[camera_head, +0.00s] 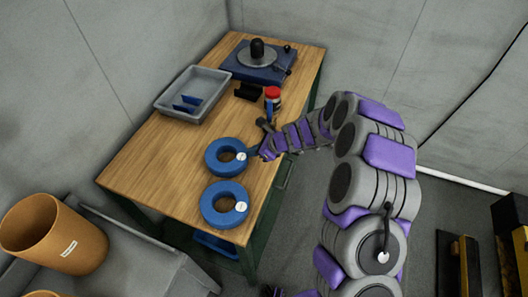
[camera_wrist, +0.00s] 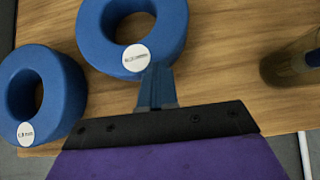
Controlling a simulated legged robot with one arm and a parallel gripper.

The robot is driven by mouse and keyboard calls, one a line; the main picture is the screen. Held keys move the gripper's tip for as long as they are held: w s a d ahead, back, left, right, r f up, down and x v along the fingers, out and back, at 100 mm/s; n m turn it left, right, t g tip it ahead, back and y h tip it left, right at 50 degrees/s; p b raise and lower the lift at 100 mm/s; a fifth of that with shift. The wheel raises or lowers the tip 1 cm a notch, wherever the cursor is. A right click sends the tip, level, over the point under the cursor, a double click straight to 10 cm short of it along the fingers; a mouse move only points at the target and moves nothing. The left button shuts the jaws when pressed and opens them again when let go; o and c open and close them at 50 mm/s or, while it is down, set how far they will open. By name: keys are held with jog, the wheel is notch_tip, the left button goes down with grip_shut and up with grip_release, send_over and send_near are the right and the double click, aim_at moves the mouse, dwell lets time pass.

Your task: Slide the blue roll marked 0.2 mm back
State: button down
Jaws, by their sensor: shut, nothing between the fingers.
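Two blue rolls lie flat on the wooden bench. The farther roll (camera_head: 213,158) is at the top of the wrist view (camera_wrist: 95,32), with a white label too blurred to read surely. The nearer roll (camera_head: 208,207) is at the left of the wrist view (camera_wrist: 62,92); its label seems to read 0.8 mm. My gripper (camera_wrist: 157,76) is shut and empty. In the wrist view its tip meets the labelled edge of the farther roll; I cannot tell whether it touches. In the head view my gripper (camera_head: 254,153) is at that roll's right side.
The bench (camera_head: 150,165) holds a grey tray (camera_head: 170,108) with blue pieces, a dark blue turntable device (camera_head: 240,67), a black holder (camera_head: 248,92) and a red-topped bottle (camera_head: 272,93). A brown cylinder (camera_wrist: 283,68) shows at the wrist view's right. Bare wood lies left of the rolls.

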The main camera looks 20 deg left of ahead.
jog(key=a+p, duration=0.2)
jog(key=a, duration=0.4)
jog(key=a+p, duration=0.2)
jog(key=a, duration=0.4)
jog(key=a+p, duration=0.3)
jog(key=a, duration=0.3)
jog(key=shift+w+a+f, duration=0.1)
jog(key=shift+w+f, duration=0.1)
jog(key=shift+w, duration=0.2)
jog(key=shift+a+f, duration=0.15)
jog(key=shift+a, duration=0.3)
jog(key=shift+d, duration=0.1)
jog(key=shift+w+d, duration=0.15)
